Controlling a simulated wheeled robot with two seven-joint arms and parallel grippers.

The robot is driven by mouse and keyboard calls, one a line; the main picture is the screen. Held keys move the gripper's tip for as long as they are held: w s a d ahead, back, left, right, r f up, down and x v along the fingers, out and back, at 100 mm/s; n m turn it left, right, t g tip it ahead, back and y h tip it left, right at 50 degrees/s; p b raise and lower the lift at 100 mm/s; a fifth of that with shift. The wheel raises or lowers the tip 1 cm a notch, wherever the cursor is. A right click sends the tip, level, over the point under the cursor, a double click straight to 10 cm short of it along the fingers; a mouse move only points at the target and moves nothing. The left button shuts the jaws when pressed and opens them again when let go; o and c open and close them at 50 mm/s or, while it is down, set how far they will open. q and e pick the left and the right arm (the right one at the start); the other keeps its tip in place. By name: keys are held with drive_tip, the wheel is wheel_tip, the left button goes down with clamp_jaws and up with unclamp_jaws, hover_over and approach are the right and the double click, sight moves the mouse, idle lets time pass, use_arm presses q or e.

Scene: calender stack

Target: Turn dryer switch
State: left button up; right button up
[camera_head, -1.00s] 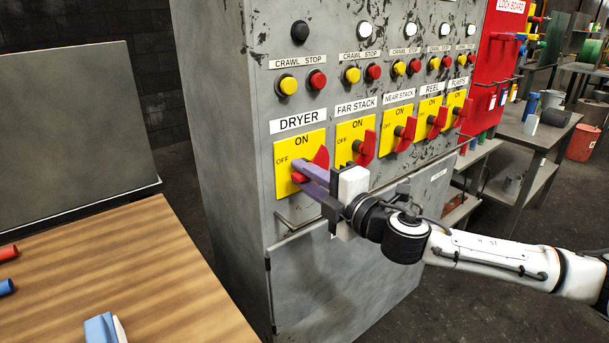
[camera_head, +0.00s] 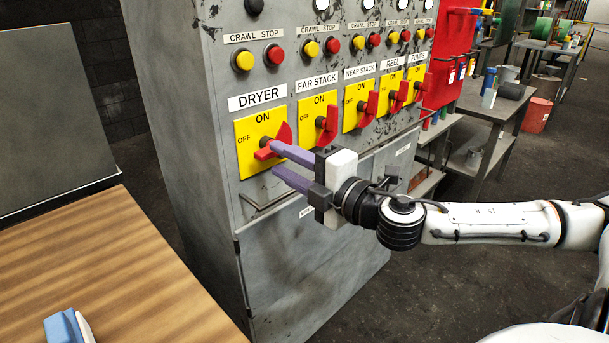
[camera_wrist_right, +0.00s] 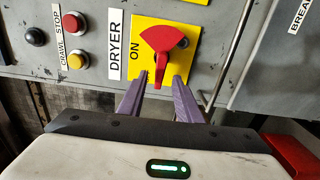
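The dryer switch is a red handle (camera_head: 279,141) on a yellow plate (camera_head: 247,160) under the DRYER label. My left gripper is not in view.
Several similar red switches, such as FAR STACK (camera_head: 327,124), run to the right on the grey cabinet (camera_head: 190,110). A bar handle (camera_head: 268,201) is below the dryer plate. A wooden table (camera_head: 120,270) with a blue-and-white object (camera_head: 67,327) is at lower left.

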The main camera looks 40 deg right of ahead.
drive_tip(key=shift+s, duration=0.35)
drive_tip(key=shift+s+p, duration=0.6)
drive_tip(key=shift+s, duration=0.1)
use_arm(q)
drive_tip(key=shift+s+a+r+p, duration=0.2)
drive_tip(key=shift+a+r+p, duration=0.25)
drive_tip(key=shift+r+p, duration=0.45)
use_arm(e)
drive_tip(key=s, duration=0.3)
drive_tip(key=shift+s+d, duration=0.1)
drive_tip(key=shift+d, duration=0.05)
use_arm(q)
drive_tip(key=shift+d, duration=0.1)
